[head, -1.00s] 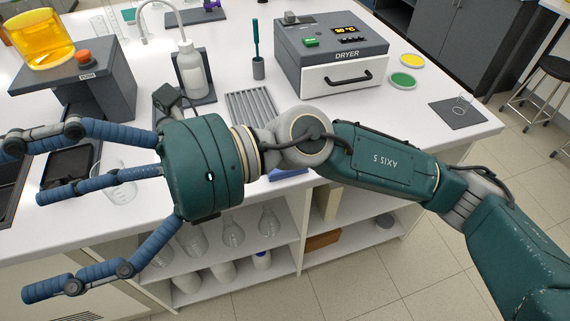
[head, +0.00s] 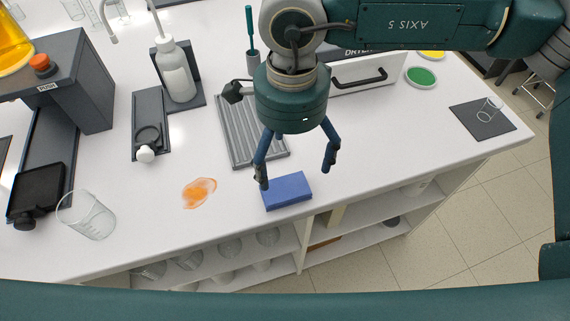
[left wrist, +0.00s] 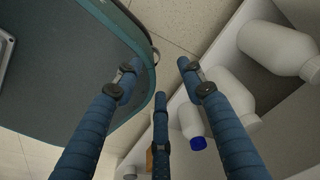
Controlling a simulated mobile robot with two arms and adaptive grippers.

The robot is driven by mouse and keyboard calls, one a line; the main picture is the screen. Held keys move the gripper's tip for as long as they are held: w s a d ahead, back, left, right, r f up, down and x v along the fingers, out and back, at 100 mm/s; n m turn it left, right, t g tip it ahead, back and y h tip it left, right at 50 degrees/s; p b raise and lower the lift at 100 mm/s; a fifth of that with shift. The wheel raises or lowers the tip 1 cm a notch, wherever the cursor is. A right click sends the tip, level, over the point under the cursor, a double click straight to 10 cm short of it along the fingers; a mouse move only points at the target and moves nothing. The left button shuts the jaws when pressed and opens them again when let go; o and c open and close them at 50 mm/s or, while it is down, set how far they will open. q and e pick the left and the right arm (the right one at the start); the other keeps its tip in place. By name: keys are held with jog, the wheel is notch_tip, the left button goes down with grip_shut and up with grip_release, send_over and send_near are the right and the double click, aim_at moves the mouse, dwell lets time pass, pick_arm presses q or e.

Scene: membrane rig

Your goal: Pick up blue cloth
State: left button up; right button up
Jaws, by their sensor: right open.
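The blue cloth (head: 288,191) looks like a flat folded rectangle and lies on the white bench near its front edge. My right gripper (head: 296,172) points down just above and behind the cloth in the head view. Its blue fingers are spread and hold nothing. One fingertip overlaps the cloth's left back corner in the picture; I cannot tell whether it touches. In the left wrist view my left gripper (left wrist: 160,85) has its fingers apart and empty, above the floor and the under-bench shelf. The cloth is not in that view.
A grey ribbed rack (head: 240,140) lies behind the cloth. White bottles (left wrist: 275,50) stand on the shelf. Bare bench (head: 400,130) lies right of the cloth.

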aim_at(289, 192)
jog(key=shift+s+f, duration=0.2)
jog(key=shift+f, duration=0.2)
jog(key=f, duration=0.2)
jog(key=s+f+p, duration=0.1)
jog(key=f, duration=0.1)
jog(key=shift+s, duration=0.1)
jog(key=shift+f+p, duration=0.3)
jog(key=shift+p, duration=0.05)
notch_tip(289, 192, down, 4)
jog(key=shift+r+p, duration=0.25)
jog(key=shift+p, duration=0.65)
jog(key=shift+f, duration=0.55)
jog(key=c, duration=1.2)
pick_arm(q)
jog(key=s+r, duration=0.3)
jog(key=s, duration=0.2)
jog(key=shift+r+g, duration=0.3)
